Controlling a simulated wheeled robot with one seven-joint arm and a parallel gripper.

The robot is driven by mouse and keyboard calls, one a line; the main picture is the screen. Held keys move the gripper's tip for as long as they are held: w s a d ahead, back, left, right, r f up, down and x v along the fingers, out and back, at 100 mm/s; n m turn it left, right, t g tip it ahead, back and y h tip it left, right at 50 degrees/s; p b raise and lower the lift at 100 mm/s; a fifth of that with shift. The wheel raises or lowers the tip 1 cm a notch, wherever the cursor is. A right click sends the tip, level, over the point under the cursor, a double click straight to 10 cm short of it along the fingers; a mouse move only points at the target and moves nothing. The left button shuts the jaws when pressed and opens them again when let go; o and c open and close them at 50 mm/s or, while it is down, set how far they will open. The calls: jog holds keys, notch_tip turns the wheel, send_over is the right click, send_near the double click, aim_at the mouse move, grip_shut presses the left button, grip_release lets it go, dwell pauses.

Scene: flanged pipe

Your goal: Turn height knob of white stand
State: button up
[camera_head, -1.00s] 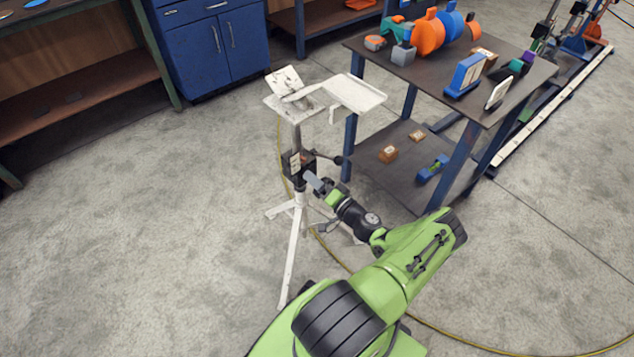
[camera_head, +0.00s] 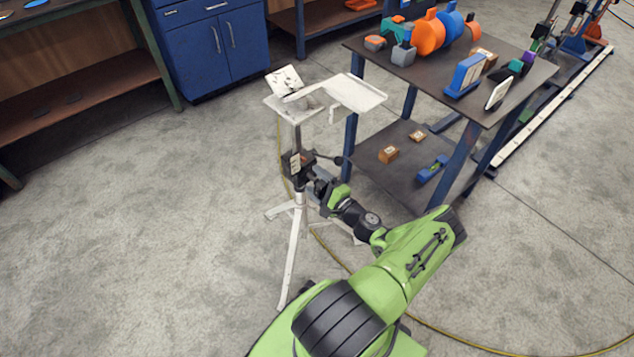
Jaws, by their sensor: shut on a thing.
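The white stand (camera_head: 298,222) is upright on splayed legs in the middle of the head view. A white tray (camera_head: 352,94) and a tilted panel are at its top. A black clamp block (camera_head: 297,160) with a pale label sits on its column, and a dark ball-ended lever (camera_head: 338,160) sticks out to the right. My gripper (camera_head: 313,181) is at the block's lower right side, shut on the height knob. The knob is hidden by the gripper, and the fingers are small and hard to make out.
A dark two-shelf table (camera_head: 410,62) with coloured parts stands close to the right of the stand. A blue cabinet (camera_head: 212,45) is behind. A yellow cable (camera_head: 440,330) lies on the floor. The floor on the left is clear.

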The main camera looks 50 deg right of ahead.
jog(key=shift+f+m, duration=0.1)
jog(key=shift+m, duration=0.5)
jog(key=shift+m, duration=0.3)
jog(key=o, duration=1)
jog(key=shift+s, duration=0.1)
jog(key=s+a+p, duration=0.3)
jog(key=s, duration=1.2)
jog(key=shift+s, duration=0.15)
jog(key=shift+d, duration=0.1)
